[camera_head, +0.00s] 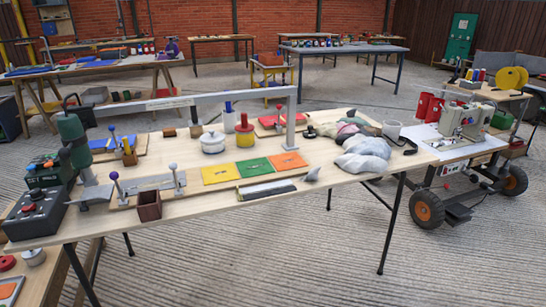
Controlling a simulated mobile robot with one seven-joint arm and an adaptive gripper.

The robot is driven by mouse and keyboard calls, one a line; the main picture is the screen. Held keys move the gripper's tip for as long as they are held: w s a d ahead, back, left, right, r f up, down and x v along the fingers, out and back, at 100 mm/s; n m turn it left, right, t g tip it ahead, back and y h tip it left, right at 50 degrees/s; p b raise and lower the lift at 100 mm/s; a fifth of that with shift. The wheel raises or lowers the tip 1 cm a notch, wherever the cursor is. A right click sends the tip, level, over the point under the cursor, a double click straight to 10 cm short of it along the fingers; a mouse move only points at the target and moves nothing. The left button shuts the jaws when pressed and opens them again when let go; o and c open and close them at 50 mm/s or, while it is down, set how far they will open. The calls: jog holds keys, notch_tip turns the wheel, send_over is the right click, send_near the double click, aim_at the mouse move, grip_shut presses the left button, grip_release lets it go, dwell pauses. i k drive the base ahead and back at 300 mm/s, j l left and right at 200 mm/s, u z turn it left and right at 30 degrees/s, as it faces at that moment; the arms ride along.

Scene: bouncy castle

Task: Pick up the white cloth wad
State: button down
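A pale grey-white crumpled cloth wad (364,158) lies on the right part of the long wooden table (300,192). It looks like more than one lump, and I cannot tell whether these are one piece. Darker, coloured crumpled cloth (345,130) lies right behind it. A small grey pointed piece (313,174) lies apart, to its left near the front edge. My gripper is not in view.
Yellow, green and orange squares (254,167) lie left of the wad. A wheeled cart with a sewing machine (462,122) stands right of the table. The floor in front is clear.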

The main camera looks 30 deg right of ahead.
aim_at(312, 175)
jog(key=z, duration=1.15)
